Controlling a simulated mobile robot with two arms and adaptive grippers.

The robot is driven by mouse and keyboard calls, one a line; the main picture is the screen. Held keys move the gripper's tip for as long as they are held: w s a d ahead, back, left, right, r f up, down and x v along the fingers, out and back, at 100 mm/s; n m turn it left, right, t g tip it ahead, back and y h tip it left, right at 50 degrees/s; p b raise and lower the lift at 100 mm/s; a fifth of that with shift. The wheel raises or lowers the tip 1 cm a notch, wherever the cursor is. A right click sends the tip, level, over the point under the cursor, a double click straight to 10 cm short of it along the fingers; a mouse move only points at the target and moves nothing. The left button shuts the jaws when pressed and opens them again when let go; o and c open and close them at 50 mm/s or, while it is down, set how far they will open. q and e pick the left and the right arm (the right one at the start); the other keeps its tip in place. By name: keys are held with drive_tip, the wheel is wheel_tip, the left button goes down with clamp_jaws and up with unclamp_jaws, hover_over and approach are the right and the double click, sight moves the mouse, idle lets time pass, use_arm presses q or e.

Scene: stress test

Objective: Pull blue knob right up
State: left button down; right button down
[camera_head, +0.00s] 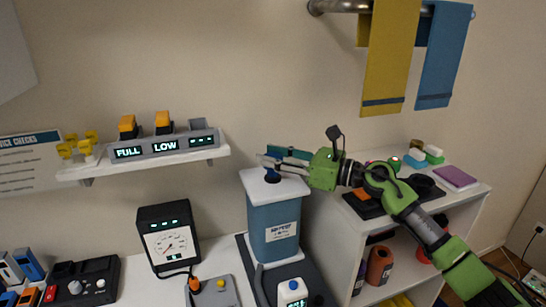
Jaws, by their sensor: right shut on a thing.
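A blue box-shaped container (270,228) with a white lid and a printed label stands on the low counter. A small dark blue knob (272,178) sits on top of its lid. My right gripper (274,164), on a green arm that reaches in from the right, is at the knob and shut on it. The fingers partly cover the knob's top. I cannot tell whether the knob is raised from the lid. My left gripper is not in view.
A wall shelf (143,165) with lit displays and orange switches is to the left. A black gauge box (168,238) stands below it. A white shelf unit (462,203) with assorted items lies under my arm. Yellow (391,55) and blue (444,55) towels hang above.

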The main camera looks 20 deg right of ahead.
sight(276, 156)
wheel_tip(276, 156, up, 20)
drive_tip(key=p, duration=0.9)
drive_tip(key=shift+d, duration=0.15)
drive_tip(key=c, duration=1.4)
unclamp_jaws()
drive_tip(key=shift+f, duration=0.15)
drive_tip(key=v, duration=1.1)
drive_tip(key=shift+s+d, duration=0.15)
drive_tip(key=shift+s, duration=0.15)
